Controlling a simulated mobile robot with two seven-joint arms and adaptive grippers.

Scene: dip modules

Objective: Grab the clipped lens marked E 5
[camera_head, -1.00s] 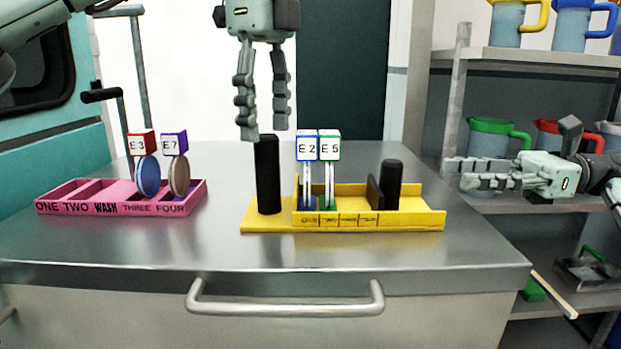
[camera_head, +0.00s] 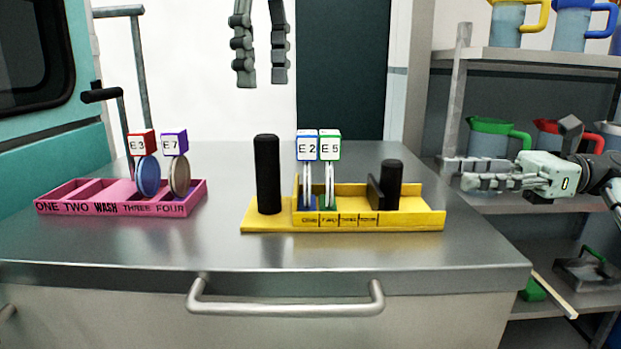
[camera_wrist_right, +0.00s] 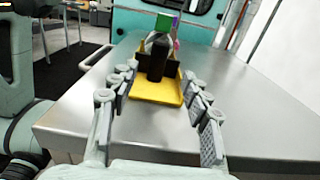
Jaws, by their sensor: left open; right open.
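The clipped lens marked E 5 (camera_head: 329,148) has a green-edged white label block and stands upright in the yellow rack (camera_head: 420,218). The clipped lens marked E 2 (camera_head: 307,148), with a blue-edged block, stands close on its left. My left gripper (camera_head: 262,78) hangs fingers down, open and empty, above and to the left of both lenses. My right gripper (camera_head: 465,173) is open and empty, off the table's right side. In the right wrist view its fingers (camera_wrist_right: 155,98) frame the yellow rack (camera_wrist_right: 150,92) at a distance. A green block top (camera_wrist_right: 165,22) shows there above a black post.
A tall black post (camera_head: 267,175) stands on the rack's left end and a shorter one (camera_head: 391,185) on its right. A pink tray (camera_head: 120,208) at left holds lenses E 3 (camera_head: 141,145) and E 7 (camera_head: 174,143). Shelves with jugs (camera_head: 497,140) stand at right. The table front is clear.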

